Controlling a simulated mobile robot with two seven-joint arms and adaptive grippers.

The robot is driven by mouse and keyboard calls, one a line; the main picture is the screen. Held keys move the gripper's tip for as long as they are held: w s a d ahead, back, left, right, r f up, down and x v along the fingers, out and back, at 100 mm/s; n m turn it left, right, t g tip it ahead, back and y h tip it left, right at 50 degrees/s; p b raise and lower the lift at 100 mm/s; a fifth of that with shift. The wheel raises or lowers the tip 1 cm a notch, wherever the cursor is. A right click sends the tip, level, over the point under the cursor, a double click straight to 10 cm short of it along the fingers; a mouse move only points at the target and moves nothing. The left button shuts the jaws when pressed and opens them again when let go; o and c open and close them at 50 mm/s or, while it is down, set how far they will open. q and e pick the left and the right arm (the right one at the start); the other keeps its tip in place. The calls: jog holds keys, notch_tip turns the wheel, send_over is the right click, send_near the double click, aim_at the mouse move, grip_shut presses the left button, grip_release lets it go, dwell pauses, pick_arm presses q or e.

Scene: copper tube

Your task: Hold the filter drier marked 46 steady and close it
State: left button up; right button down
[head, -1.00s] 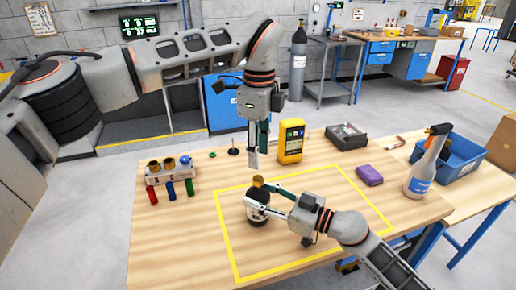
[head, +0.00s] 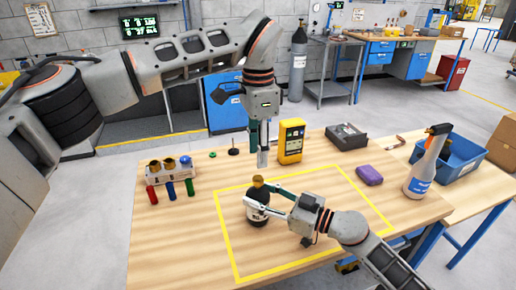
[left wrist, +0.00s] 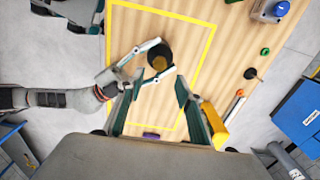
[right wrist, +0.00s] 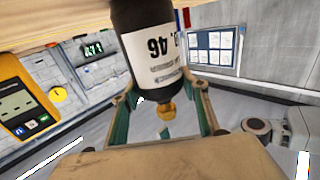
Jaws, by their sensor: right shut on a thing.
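The filter drier marked 46 (head: 257,214) stands upright on the table inside the yellow outline. It is a dark cylinder with a white label and a brass fitting (head: 258,182) on top; the number 46 reads upside down in the right wrist view (right wrist: 150,45). My right gripper (head: 262,203) is shut around its body from the right side. My left gripper (head: 263,163) points down, above and a little behind the brass fitting, without touching it. In the left wrist view its fingers (left wrist: 160,88) are spread with nothing between them.
A rack (head: 170,171) with brass and blue pieces stands at the left, with red, blue and green cylinders before it. A yellow meter (head: 291,142), a purple block (head: 369,175) and a spray bottle (head: 426,165) stand behind and right.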

aim_at(258, 178)
pick_arm(q)
jog(key=shift+f, duration=3.85)
